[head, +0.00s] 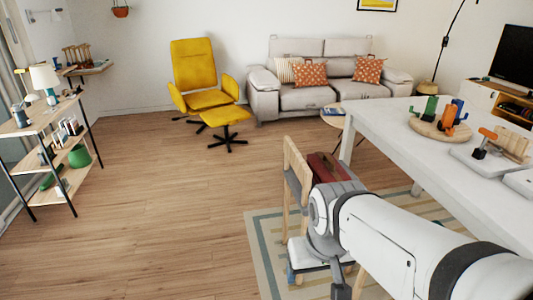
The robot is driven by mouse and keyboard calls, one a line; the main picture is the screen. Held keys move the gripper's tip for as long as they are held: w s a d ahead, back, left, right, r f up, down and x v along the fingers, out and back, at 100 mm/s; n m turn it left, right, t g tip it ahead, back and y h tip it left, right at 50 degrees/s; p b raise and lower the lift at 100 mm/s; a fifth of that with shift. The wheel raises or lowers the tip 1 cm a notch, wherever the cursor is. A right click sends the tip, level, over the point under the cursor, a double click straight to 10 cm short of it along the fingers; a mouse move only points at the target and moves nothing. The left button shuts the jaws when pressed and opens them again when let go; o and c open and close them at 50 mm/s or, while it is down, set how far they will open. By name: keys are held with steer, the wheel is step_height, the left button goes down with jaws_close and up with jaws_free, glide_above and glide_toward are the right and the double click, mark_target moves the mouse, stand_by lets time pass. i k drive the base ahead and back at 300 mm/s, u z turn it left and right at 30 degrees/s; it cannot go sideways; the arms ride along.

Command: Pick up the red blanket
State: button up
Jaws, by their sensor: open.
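A dark red folded thing (327,167), which may be the red blanket, shows at a light wooden chair (291,172) beside the white table. My arm hides its lower part, so I cannot tell exactly how it rests. My arm comes in from the bottom right and bends down in front of the chair. The fingertips of my gripper cannot be made out in the head view.
The white table (385,140) at right holds a round wooden board (422,124) with colourful objects. A striped rug (262,240) lies under the chair. A grey sofa (262,98), a yellow armchair (195,65) and a shelf (40,128) stand around. The wooden floor (170,200) at left is clear.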

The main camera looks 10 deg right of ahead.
mark_target(325, 168)
steer(key=u, duration=0.3)
steer(key=i, duration=1.45)
steer(key=z, duration=0.55)
steer(key=i, duration=0.85)
steer(key=z, duration=0.65)
steer(key=k, duration=0.9)
steer(key=z, duration=0.2)
steer(key=i, duration=0.9)
steer(key=u, duration=0.1)
